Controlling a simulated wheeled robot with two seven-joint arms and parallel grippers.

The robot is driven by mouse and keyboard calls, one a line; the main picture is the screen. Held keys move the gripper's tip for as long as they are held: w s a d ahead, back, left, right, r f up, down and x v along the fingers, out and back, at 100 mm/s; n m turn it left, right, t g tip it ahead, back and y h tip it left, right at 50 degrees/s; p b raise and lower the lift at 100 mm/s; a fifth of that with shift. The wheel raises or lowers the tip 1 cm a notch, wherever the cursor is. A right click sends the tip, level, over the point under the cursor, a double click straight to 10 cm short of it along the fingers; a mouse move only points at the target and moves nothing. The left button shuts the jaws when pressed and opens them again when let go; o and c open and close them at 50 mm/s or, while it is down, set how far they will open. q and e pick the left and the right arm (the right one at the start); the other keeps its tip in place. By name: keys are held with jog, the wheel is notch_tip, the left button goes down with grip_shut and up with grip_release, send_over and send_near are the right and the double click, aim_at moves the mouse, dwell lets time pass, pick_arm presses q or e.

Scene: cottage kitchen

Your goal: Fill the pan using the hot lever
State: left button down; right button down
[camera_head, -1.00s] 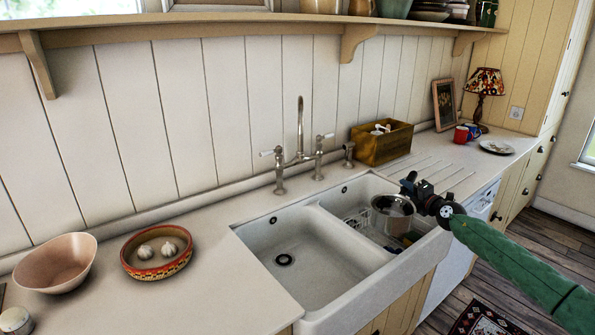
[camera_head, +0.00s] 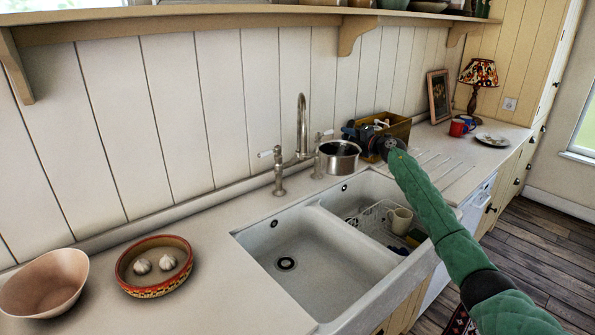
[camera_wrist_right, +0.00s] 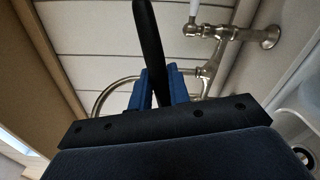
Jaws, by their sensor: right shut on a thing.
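The metal pan (camera_head: 339,157) is held up near the right side of the tap, level by the look of it. My right gripper (camera_head: 362,136) is shut on its handle. In the right wrist view the dark handle (camera_wrist_right: 147,35) stands between the blue fingers (camera_wrist_right: 160,88). The bridge tap (camera_head: 301,125) has a tall curved spout over the sink. Its left lever (camera_head: 265,153) has a white handle; its right lever (camera_head: 326,133) stands just behind the pan. Which lever is hot cannot be told. The tap's pipework (camera_wrist_right: 215,50) also shows in the right wrist view. My left gripper is out of view.
The double sink has an empty left basin (camera_head: 300,275). A wooden box (camera_head: 400,128) stands behind my gripper. A bowl with garlic (camera_head: 154,286) sits on the left counter.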

jog(key=shift+w+a+f, duration=0.2)
jog(key=shift+a+f, duration=0.1)
jog(key=shift+f, duration=0.5)
jog(key=shift+w+a+f, duration=0.15)
jog(key=shift+a+f, duration=0.1)
jog(key=shift+f, duration=0.5)
jog(key=shift+w+a+f, duration=0.2)
jog(key=shift+a+f, duration=0.1)
jog(key=shift+f, duration=0.5)
